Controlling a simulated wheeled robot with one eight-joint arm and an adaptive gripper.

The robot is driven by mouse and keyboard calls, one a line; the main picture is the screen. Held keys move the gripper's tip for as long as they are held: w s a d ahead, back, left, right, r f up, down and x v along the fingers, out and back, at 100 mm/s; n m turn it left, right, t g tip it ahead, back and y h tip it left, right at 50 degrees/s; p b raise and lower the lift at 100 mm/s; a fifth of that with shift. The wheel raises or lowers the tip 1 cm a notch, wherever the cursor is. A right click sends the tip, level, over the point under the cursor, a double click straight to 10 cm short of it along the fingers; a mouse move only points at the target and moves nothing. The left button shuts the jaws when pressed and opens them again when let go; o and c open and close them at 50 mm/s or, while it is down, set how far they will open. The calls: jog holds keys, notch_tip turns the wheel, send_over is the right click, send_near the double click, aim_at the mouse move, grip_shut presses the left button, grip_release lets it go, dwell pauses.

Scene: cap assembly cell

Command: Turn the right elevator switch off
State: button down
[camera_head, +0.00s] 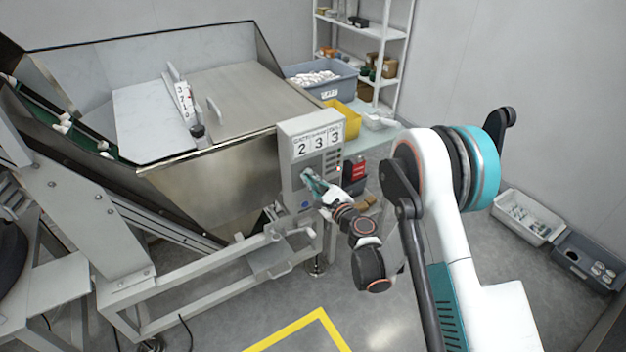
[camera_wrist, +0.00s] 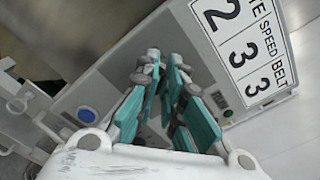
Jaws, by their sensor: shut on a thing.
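The elevator control box (camera_head: 297,160) is a grey panel with large numbers 2, 3, 3 on white labels, standing at the right end of the metal hopper. Its face also fills much of the wrist view (camera_wrist: 100,90), tilted. My gripper (camera_head: 307,175) is at the lower left part of the panel face. In the wrist view its teal fingers (camera_wrist: 167,66) close together at the panel and are shut on a switch there. The switch is hidden between the fingertips, so its position cannot be read.
A blue round button (camera_wrist: 87,115) is on the panel beside the fingers. A metal hopper (camera_head: 215,185) stands left of the box, with a frame rail (camera_head: 200,290) below. Grey bins (camera_head: 530,217) stand on the floor at right. The floor inside the yellow line (camera_head: 318,312) is clear.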

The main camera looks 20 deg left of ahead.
jog(key=shift+n, duration=0.5)
jog(key=shift+s, duration=0.1)
jog(key=c, duration=1.7)
grip_release()
notch_tip(320, 180, up, 10)
jog(key=shift+f, duration=0.1)
